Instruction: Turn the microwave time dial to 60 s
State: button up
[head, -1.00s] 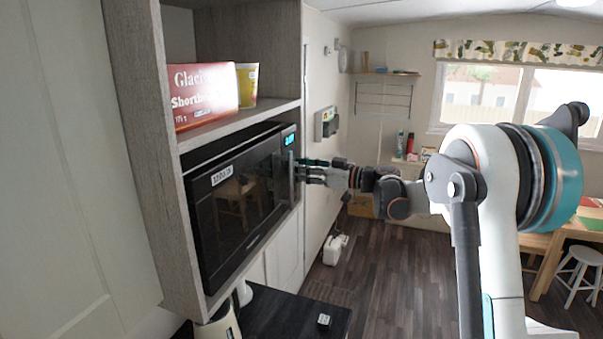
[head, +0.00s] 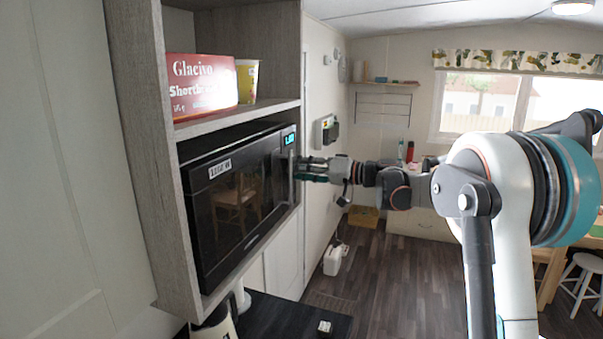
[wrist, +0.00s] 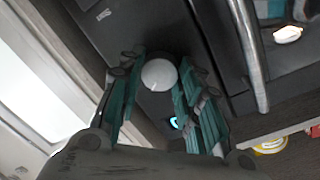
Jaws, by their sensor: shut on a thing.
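The black microwave (head: 235,205) sits in a grey wood cabinet at the left of the head view. Its round pale time dial (wrist: 159,74) shows in the wrist view between the teal fingers of my gripper (wrist: 160,62). My gripper (head: 299,169) is at the right end of the microwave front and is shut on the dial. A lit cyan display (head: 289,139) is above the gripper in the head view; its digits are too small to read surely. The display glow (wrist: 174,123) also shows in the wrist view. The gripper hides the dial in the head view.
The door handle (wrist: 248,52) is a metal bar close beside the fingers. A red shortbread box (head: 200,84) and yellow cup (head: 247,80) stand on the shelf above. A dark worktop (head: 285,318) lies below.

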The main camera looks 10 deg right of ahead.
jog(key=shift+r+m, duration=0.1)
jog(key=shift+m, duration=0.5)
jog(key=o, duration=1.1)
jog(key=shift+w, duration=0.1)
jog(key=v, duration=1.2)
